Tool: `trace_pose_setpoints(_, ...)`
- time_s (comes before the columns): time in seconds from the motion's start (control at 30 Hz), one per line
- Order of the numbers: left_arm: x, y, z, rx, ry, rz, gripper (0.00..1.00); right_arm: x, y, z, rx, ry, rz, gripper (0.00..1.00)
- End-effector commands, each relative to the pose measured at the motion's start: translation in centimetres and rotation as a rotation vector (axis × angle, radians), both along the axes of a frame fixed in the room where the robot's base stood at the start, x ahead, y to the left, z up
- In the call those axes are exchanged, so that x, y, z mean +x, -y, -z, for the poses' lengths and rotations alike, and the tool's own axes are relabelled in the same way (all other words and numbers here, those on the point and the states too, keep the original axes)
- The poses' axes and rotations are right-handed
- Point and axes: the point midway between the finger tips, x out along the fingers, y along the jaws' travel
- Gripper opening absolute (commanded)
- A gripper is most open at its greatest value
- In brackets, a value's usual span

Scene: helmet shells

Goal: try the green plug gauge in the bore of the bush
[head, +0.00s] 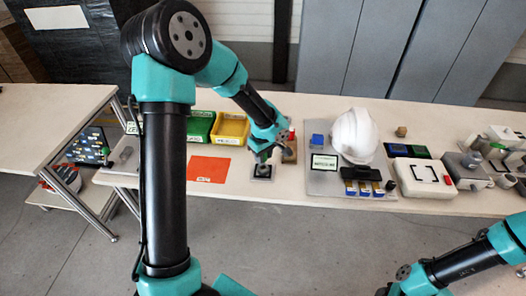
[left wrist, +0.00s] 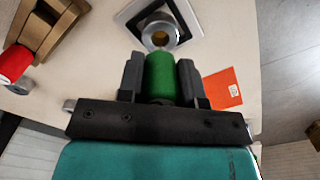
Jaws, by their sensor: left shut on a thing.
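The green plug gauge (left wrist: 160,78) is held between the two fingers of my left gripper (left wrist: 160,84) in the left wrist view. The bush (left wrist: 146,31) is a grey metal ring with a brass-coloured middle, just beyond the gauge's far end. It sits on a dark square plate with a pale border (left wrist: 125,15). I cannot tell whether the gauge touches the bush. In the head view my left gripper (head: 262,155) is just above the plate (head: 262,173), and hides the gauge and most of the bush. My right arm shows at the lower right; its gripper is out of view.
A wooden block (head: 289,153) with a red-ended piece (head: 291,135) stands close right of my left gripper. An orange sheet (head: 208,169) lies to the left. Green (head: 200,128) and yellow (head: 232,129) bins are behind. A white helmet shell (head: 354,135) stands on a grey board farther right.

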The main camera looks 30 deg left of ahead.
Motion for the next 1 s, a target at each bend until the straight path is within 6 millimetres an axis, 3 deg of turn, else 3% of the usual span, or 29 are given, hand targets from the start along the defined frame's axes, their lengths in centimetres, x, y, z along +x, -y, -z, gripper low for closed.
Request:
trace_pose_setpoints(0.3, 0.0, 0.0, 1.8, 0.001, -0.002, 0.001, 0.16, 0.0, 0.0, 0.0, 0.0, 0.0, 0.0, 0.43)
trace_pose_setpoints(1.0, 0.0, 0.0, 2.0, 0.0, -0.001, 0.0, 0.16, 0.0, 0.0, 0.0, 0.0, 0.0, 0.0, 0.43)
